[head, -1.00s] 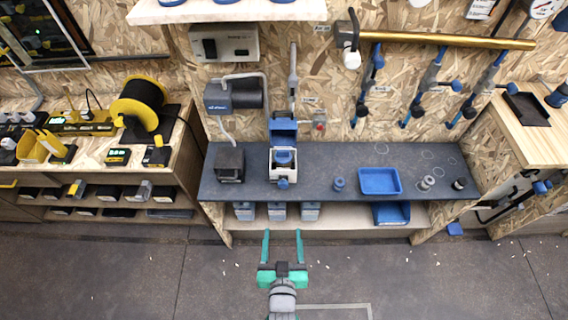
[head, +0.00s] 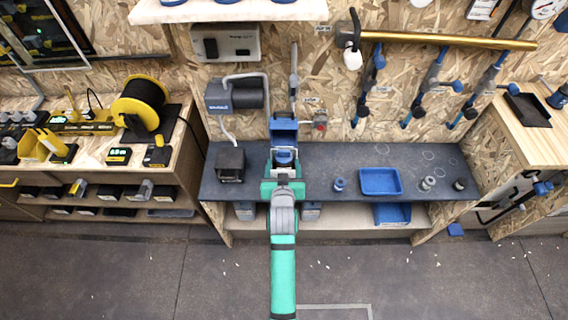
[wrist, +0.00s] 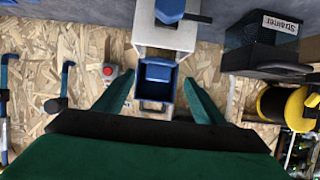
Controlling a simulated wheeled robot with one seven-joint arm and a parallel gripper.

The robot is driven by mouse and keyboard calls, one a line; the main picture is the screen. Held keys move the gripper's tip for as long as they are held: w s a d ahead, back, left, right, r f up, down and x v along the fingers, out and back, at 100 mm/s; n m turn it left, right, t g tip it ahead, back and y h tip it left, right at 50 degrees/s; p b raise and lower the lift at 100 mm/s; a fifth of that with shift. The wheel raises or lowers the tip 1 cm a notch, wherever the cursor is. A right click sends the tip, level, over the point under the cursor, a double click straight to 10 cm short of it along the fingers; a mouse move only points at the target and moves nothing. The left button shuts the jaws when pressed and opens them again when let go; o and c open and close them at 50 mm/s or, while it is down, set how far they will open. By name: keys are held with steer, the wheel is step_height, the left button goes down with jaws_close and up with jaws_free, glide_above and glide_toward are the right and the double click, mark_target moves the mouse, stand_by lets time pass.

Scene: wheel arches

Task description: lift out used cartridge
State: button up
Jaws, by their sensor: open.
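A white housing (wrist: 165,36) stands on the dark bench, with a blue cartridge-like part (wrist: 170,8) in it, cut off by the top edge of the wrist view. In the head view this blue part (head: 284,156) shows just beyond my gripper (head: 284,182). My green gripper, also in the wrist view (wrist: 160,82), is open and empty. I cannot tell the exact height of the fingers, and the arm hides most of the housing in the head view.
A dark box (head: 230,164) labelled "Strainer" stands left on the bench. A blue tray (head: 380,181) and small round parts (head: 428,183) lie to the right. A grey lever (head: 294,75) and a red button (head: 320,124) are near the blue box.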

mark_target(284, 155)
steer(key=shift+r+x, duration=0.2)
steer(key=shift+x, duration=3.55)
steer(key=shift+d, duration=0.15)
steer(key=c, duration=1.6)
